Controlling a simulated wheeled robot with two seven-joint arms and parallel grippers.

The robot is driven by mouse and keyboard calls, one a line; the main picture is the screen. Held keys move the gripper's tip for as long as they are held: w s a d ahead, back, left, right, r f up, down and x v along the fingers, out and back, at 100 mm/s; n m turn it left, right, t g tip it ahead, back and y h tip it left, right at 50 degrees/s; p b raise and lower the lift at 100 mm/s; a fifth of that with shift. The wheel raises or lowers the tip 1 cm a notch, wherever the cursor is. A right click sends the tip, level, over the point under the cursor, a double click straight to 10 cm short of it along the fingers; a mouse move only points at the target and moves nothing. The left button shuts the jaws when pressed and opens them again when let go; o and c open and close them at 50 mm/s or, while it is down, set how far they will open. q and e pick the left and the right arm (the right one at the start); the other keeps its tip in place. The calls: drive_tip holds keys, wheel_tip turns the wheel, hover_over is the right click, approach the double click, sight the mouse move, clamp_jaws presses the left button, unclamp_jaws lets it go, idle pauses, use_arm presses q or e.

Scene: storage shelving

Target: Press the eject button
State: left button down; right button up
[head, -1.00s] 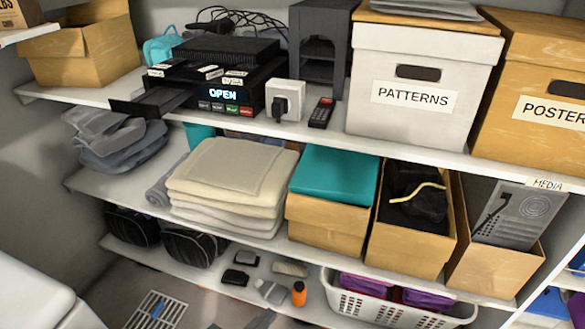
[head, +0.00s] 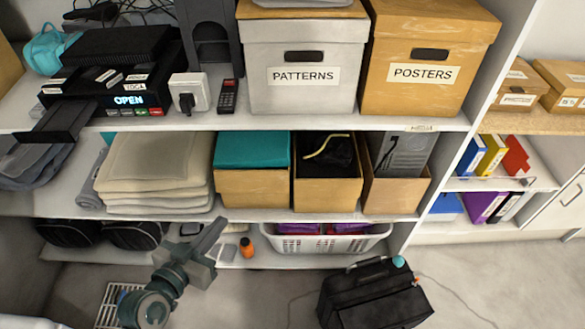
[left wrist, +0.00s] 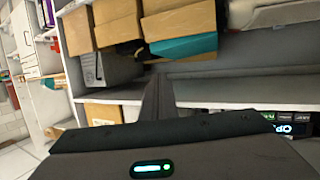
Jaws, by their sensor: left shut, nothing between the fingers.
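A black disc player (head: 85,105) stands on the upper shelf at the left. Its blue display (head: 129,100) reads OPEN, and a dark flat tray (head: 60,123) sticks out of its front. A row of small buttons (head: 134,113) runs below the display, including a green and a red one; their labels are too small to read. My left gripper (head: 216,232) is shut and empty, low in front of the shelves, well below and right of the player. Its fingers (left wrist: 157,92) show in the left wrist view, with the display (left wrist: 283,129) tilted at the right edge.
A white socket box with a black plug (head: 190,94) and a remote (head: 229,96) stand right of the player. The Patterns box (head: 299,98) is further right. A black bag (head: 374,295) lies on the floor.

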sight(113, 113)
use_arm(q)
drive_tip(key=w+a+r+n+t+y, duration=0.45)
drive_tip(key=w+a+r+t, duration=0.45)
drive_tip(key=r, duration=0.4)
drive_tip(key=w+a+n+g+y, duration=0.2)
drive_tip(key=a+n+y, duration=0.5)
drive_tip(key=a+y, duration=0.1)
drive_tip(key=w+a+n+g+y, duration=0.2)
drive_tip(key=a+n+y, duration=0.4)
drive_tip(key=a, duration=0.4)
drive_tip(key=shift+w+a+r+n+g+y, duration=0.2)
drive_tip(key=shift+w+r+n+g+y, duration=0.2)
drive_tip(key=shift+g+y, duration=0.45)
use_arm(e)
drive_tip(key=s+d+f+g, duration=0.1)
drive_tip(key=s+f, duration=0.9)
drive_tip(key=f, duration=0.1)
drive_tip(key=s+d+f, duration=0.2)
drive_tip(key=s+f, duration=0.8)
drive_tip(key=f, duration=0.1)
drive_tip(key=shift+s+d+f+g, duration=0.15)
drive_tip(key=shift+d+f+g, duration=0.15)
drive_tip(key=shift+g, duration=0.1)
use_arm(q)
drive_tip(key=shift+w+f, duration=0.1)
drive_tip(key=shift+w, duration=0.05)
use_arm(e)
drive_tip(key=shift+f, duration=0.15)
